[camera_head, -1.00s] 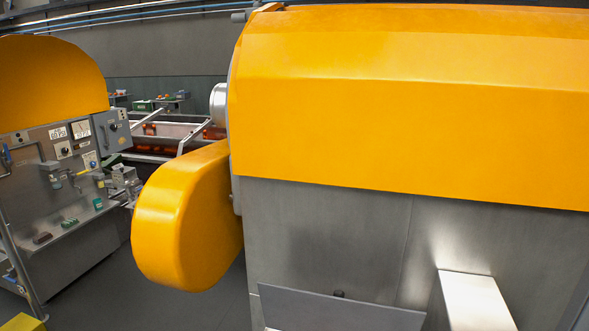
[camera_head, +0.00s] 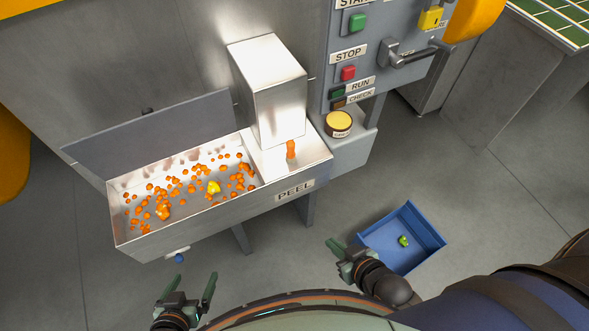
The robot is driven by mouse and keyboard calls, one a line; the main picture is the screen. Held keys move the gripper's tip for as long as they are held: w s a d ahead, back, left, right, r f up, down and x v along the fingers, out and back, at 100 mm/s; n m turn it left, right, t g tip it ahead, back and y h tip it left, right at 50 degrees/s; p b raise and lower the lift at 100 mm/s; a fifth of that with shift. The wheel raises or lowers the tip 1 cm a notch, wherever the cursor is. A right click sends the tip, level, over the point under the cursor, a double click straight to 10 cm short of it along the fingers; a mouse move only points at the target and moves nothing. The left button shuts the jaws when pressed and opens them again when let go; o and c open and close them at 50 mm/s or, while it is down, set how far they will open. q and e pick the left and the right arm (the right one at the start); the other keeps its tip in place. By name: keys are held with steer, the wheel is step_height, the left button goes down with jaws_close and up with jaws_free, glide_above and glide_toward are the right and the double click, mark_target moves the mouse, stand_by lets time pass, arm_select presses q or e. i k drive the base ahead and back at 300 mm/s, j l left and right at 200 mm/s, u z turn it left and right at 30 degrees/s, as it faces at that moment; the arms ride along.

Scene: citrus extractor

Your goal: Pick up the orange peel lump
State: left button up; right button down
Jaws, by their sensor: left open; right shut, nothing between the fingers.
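A metal peel tray (camera_head: 195,222) labelled PEEL stands below the machine, strewn with many small orange bits. A larger orange peel lump (camera_head: 163,212) lies near its front left part. Another orange piece (camera_head: 291,149) is under the metal chute at the tray's right end; I cannot tell whether it hangs or stands. A yellow lump (camera_head: 214,187) lies among the bits mid-tray. My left gripper (camera_head: 191,286) is open and empty, in front of and below the tray's left part. My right gripper (camera_head: 345,250) is shut and empty, beside the blue bin.
A blue bin (camera_head: 421,233) on the floor at right holds a small green-yellow piece (camera_head: 403,241). The metal chute (camera_head: 268,90) overhangs the tray's right end. A raised panel (camera_head: 150,138) backs the tray. A control panel (camera_head: 352,52) and a round yellow-topped container (camera_head: 339,122) stand right of the chute.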

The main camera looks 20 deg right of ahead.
mark_target(163, 212)
steer(key=z, duration=0.1)
steer(key=j+u, duration=0.1)
steer(key=u, duration=0.85)
